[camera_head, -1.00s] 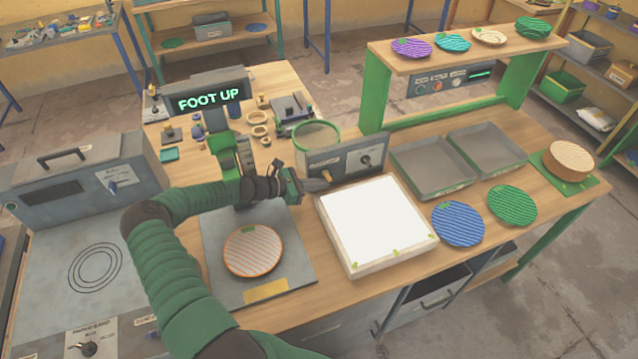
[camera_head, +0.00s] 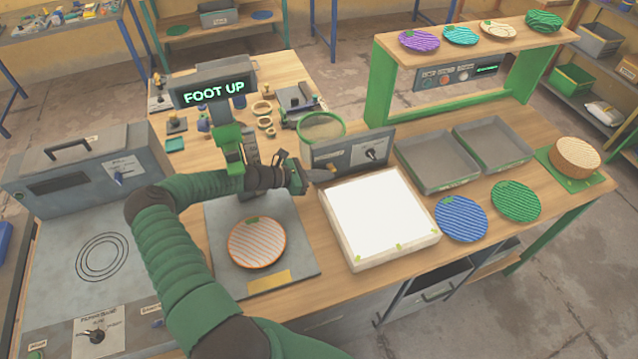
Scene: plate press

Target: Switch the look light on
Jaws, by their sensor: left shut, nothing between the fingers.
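The look light is a square box with a pale frame (camera_head: 431,240) and a plain, bright white top (camera_head: 380,212) in the middle of the bench. Behind it stands a grey panel (camera_head: 340,151) with a label plate and a dark knob (camera_head: 371,154) on a lighter plate. My left gripper (camera_head: 328,173) is shut and empty, with its tips low by the left end of the panel, near the light's back left corner. It is left of the knob and apart from it. I cannot tell whether the tips touch the panel. My right gripper is not in view.
An orange striped plate (camera_head: 257,243) lies on a grey press base (camera_head: 303,264) below my left arm. A FOOT UP display (camera_head: 213,91) stands behind. Blue (camera_head: 461,219) and green (camera_head: 516,201) plates and two grey trays (camera_head: 436,163) are to the right. A green-rimmed round container (camera_head: 321,128) stands behind the panel.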

